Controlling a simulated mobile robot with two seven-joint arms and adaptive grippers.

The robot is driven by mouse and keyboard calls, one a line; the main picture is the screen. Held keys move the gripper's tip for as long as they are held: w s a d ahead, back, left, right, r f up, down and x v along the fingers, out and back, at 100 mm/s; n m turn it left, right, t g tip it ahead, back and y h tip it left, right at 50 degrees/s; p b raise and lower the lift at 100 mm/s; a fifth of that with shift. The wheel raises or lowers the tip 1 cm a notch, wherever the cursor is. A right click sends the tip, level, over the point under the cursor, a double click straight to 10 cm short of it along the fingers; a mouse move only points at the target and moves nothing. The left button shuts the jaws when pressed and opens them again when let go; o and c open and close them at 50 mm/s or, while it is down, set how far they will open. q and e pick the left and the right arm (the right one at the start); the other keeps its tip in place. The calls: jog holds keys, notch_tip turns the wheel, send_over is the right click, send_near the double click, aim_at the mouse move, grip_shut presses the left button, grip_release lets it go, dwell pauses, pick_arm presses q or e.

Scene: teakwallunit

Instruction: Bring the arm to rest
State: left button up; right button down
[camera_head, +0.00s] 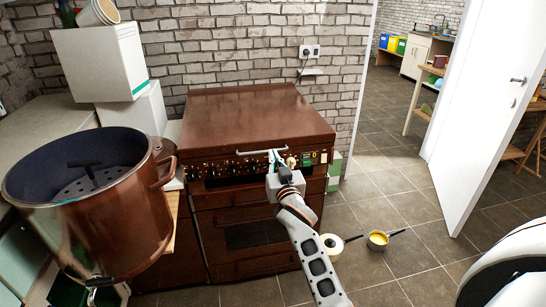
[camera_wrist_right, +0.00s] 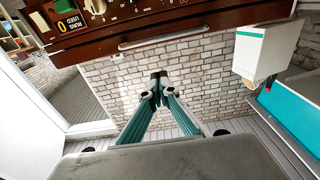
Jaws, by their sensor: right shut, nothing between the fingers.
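My right gripper (camera_head: 281,160) is in front of the brown stove (camera_head: 255,105), near its front rail (camera_head: 248,152). I cannot tell from the head view whether it touches the rail. In the right wrist view the two green-grey fingers of the gripper (camera_wrist_right: 160,88) meet at their tips, with nothing between them. The stove's control panel with its rail (camera_wrist_right: 170,37) lies along the top of that view. My right arm reaches up from the bottom of the head view. My left gripper is not in view.
A large copper pot (camera_head: 115,225) stands at the left. White boxes (camera_head: 103,62) are stacked behind it. A pan with yellow contents (camera_head: 377,239) and a pale round item (camera_head: 333,246) are on the floor right of my arm. A white door (camera_head: 480,105) stands open at the right.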

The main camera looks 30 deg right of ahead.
jog(key=shift+s+f, duration=0.1)
jog(key=shift+s, duration=0.15)
jog(key=s+a+f+n+g+y, duration=0.2)
jog(key=s+a+f, duration=0.2)
jog(key=s+f, duration=0.55)
jog(key=s+a+f+n+g+y, duration=0.2)
jog(key=s+a+f+n, duration=0.1)
jog(key=s+f, duration=0.65)
jog(key=s+a+f+n+g+y, duration=0.1)
jog(key=s+a+f, duration=0.3)
jog(key=s, duration=0.5)
jog(key=s+a+f+n+g+y, duration=0.1)
jog(key=s+a+f, duration=0.3)
jog(key=s+f, duration=0.4)
jog(key=s+g+y, duration=0.1)
jog(key=s, duration=0.1)
jog(key=shift+s+a+g+p, duration=0.25)
jog(key=shift+s+g+p, duration=0.05)
jog(key=shift+p, duration=0.05)
